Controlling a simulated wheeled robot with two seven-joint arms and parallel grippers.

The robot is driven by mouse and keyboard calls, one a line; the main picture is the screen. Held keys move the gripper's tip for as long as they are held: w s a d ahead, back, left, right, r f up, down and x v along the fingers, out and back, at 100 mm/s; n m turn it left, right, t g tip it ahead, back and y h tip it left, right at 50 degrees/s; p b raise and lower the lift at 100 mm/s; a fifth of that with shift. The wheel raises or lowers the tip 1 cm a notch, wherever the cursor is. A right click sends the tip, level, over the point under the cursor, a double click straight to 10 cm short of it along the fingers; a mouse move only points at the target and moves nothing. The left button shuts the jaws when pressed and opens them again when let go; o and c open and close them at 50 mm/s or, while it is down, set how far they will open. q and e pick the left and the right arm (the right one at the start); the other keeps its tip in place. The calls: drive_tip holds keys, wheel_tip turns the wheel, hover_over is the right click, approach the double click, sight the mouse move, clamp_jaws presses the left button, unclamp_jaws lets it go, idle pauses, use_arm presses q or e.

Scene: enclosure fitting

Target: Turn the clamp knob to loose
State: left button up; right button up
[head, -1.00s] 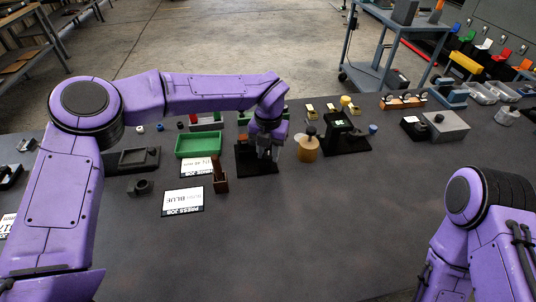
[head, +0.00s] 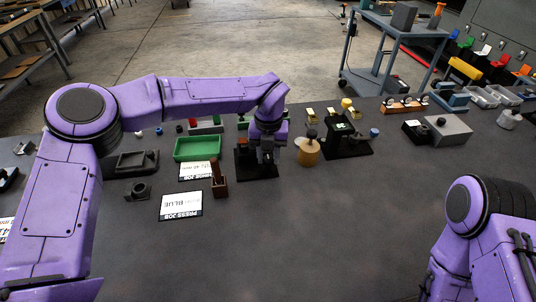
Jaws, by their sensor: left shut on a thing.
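My left gripper (head: 266,159) points down over a black fixture (head: 257,174) near the middle of the table. Its fingers are shut on a small part of that fixture, which I take to be the clamp knob. The fingers cover it, so its shape and turn position cannot be read. A reddish-brown part shows on the fixture just left of the gripper. My right arm shows only at the lower right, and its gripper is out of view.
A green tray (head: 197,149), a brown upright piece (head: 219,182) and a label card (head: 181,205) lie left. The front table is clear.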

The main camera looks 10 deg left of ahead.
sight(268, 159)
use_arm(q)
drive_tip(key=o, duration=0.8)
wheel_tip(268, 159, up, 11)
drive_tip(key=shift+f+b, duration=0.15)
drive_tip(key=shift+b, duration=0.55)
